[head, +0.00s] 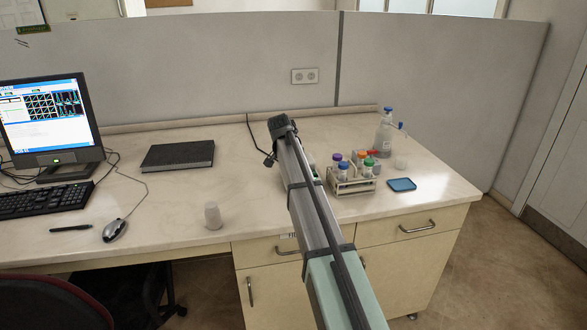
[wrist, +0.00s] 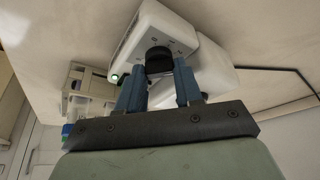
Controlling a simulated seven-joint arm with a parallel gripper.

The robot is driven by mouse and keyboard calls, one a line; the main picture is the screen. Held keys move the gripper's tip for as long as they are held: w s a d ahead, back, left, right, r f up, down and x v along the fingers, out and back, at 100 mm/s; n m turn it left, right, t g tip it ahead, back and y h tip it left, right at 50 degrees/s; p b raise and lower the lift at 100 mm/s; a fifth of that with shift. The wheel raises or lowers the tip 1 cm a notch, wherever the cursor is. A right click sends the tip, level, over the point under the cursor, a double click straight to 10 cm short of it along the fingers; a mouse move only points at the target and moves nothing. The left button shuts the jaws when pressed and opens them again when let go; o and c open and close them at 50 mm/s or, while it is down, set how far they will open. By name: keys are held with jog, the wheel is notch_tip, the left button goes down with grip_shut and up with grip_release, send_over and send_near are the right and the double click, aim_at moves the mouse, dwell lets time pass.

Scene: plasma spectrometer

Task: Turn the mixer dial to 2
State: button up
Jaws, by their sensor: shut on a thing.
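The mixer (wrist: 140,32) is a white device that fills the upper middle of the wrist view. Its black dial (wrist: 158,55) is on the face toward me. My gripper (wrist: 159,78) has its two blue fingers on either side of the dial, shut on it. A small green light (wrist: 114,78) glows at the left of the mixer's face. The dial's marks and setting cannot be read. In the head view, my arm covers the gripper, the dial and nearly all of the mixer.
A rack (head: 352,187) of several colour-capped bottles stands just right of my arm. Beyond it are a blue pad (head: 402,184) and a wash bottle (head: 384,138). A white cup (head: 213,216), a dark closed notebook (head: 178,156) and a computer monitor (head: 47,121) are to the left.

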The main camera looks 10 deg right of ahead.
jog(key=o, duration=0.8)
jog(key=shift+c, duration=0.2)
jog(key=v, duration=1.4)
jog(key=shift+f, duration=0.1)
